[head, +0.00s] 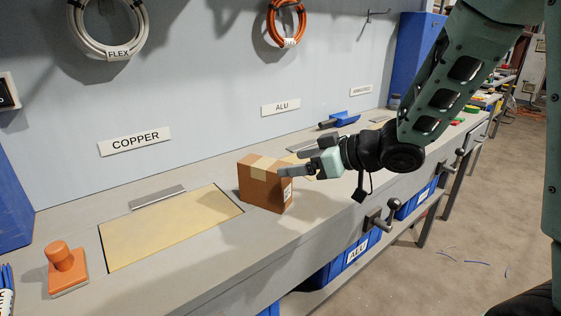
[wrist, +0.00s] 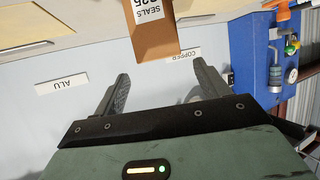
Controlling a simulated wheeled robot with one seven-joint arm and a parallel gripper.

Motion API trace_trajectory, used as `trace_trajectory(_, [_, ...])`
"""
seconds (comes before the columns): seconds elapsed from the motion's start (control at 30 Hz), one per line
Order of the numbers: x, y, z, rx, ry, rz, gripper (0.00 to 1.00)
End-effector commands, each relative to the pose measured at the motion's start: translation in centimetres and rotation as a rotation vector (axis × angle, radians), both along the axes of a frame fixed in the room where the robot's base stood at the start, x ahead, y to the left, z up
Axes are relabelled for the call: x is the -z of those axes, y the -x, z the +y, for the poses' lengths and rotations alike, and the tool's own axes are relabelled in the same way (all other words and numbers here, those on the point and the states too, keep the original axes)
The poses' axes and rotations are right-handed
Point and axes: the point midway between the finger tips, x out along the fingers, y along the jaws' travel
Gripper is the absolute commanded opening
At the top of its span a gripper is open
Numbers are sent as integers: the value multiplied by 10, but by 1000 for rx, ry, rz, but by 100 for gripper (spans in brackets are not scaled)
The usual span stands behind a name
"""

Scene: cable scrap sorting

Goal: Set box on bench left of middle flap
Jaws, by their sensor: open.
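A brown cardboard box (head: 262,185) with a tan tape strip stands upright on the grey bench, between the copper flap and the middle flap. Its white label reads SEALS in the wrist view, where the box (wrist: 155,42) shows at the top, beyond the fingertips. My gripper (head: 298,158) is open and empty, just right of the box. In the head view one finger overlaps the box's right edge; I cannot tell whether it touches. The pale yellow middle flap (head: 302,155), below the ALU sign (head: 281,107), is mostly hidden behind my gripper.
The large yellow copper flap (head: 165,230) lies left of the box, below the COPPER sign (head: 134,141). An orange stamp-like tool (head: 66,268) stands at the front left. A blue scoop (head: 340,119) lies farther back. A crank handle (head: 378,219) sticks out from the bench front.

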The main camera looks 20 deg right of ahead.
Motion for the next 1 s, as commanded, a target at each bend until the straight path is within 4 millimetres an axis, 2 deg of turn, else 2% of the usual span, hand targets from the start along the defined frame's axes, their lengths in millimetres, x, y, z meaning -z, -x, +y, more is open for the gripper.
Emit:
trace_trajectory(0.1, [-10, 15, -14, 5, 1, -1, 74])
trace_trajectory(0.23, [-15, 25, -22, 2, 1, 0, 74])
trace_trajectory(0.53, [-16, 30, -23, 8, 13, 3, 74])
trace_trajectory(0.67, [-9, 25, -9, 59, 93, 33, 74])
trace_trajectory(0.77, [2, 28, 9, 125, 199, 101, 74])
trace_trajectory(0.87, [16, 49, 30, 176, 312, 217, 74])
trace_trajectory(0.97, [31, 88, 52, 190, 421, 368, 74])
trace_trajectory(1.0, [37, 109, 61, 183, 462, 436, 74])
